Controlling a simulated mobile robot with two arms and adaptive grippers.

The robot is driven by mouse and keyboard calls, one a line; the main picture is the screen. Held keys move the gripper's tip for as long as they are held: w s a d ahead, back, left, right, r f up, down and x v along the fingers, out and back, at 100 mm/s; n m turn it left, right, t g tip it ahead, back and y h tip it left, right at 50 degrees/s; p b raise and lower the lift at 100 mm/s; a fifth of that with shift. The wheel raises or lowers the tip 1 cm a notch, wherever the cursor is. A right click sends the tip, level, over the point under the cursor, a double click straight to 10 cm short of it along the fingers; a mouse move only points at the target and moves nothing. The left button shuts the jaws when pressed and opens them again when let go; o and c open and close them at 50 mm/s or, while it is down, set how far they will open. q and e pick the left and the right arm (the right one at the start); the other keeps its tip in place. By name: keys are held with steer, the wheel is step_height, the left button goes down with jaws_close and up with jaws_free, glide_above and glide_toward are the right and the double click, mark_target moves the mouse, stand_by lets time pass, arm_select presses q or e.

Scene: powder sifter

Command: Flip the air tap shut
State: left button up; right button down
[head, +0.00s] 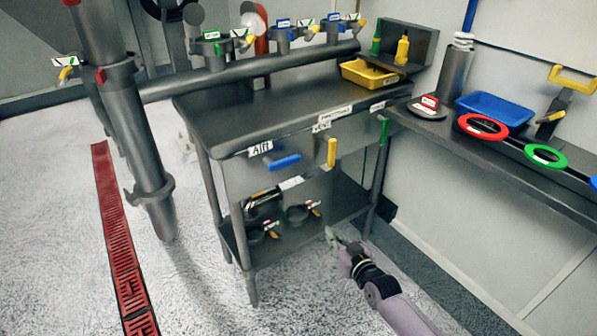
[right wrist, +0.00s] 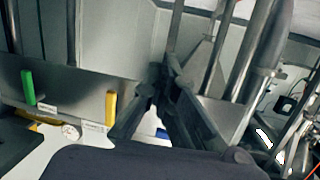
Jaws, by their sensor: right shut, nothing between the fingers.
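Three lever handles sit on the front of the metal table: a blue one (head: 283,161) lying nearly level, a yellow one (head: 331,152) upright, and a green one (head: 383,131) upright at the right. White labels are beside them; the label above the blue handle (head: 260,149) is hard to read, so I cannot tell for sure which is the air tap. My right gripper (head: 335,238) is shut and empty, low in front of the table, apart from the handles. The right wrist view shows its fingers (right wrist: 163,80), the yellow handle (right wrist: 111,108) and the green handle (right wrist: 28,87). My left gripper is out of view.
The table's lower shelf (head: 340,205) holds clamps and fittings. A yellow tray (head: 369,74) stands on top. A side shelf at the right carries a blue tray (head: 495,109) and coloured rings. A thick pipe stands at the left. The floor in front is open.

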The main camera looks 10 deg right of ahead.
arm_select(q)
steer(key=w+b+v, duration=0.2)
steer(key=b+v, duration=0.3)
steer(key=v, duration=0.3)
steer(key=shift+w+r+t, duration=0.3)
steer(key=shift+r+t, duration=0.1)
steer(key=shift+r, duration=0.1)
arm_select(e)
steer(key=w+a+r+t+y, duration=0.1)
steer(key=a+r+t+y, duration=0.1)
steer(key=r, duration=0.9)
steer(key=w+a+r+n+t+y, duration=0.1)
steer(key=r+t+y, duration=0.1)
steer(key=r, duration=0.9)
steer(key=shift+w+a+n+t, duration=0.15)
steer(key=shift+a+n+t, duration=0.2)
steer(key=shift+t, duration=0.25)
step_height(320, 180, up, 3)
steer(key=b, duration=0.2)
glide_above(298, 155)
steer(key=s, duration=0.3)
steer(key=f, duration=0.1)
steer(key=f+b, duration=0.1)
steer(key=f, duration=0.1)
steer(key=shift+a+f, duration=0.3)
steer(key=shift+f, duration=0.1)
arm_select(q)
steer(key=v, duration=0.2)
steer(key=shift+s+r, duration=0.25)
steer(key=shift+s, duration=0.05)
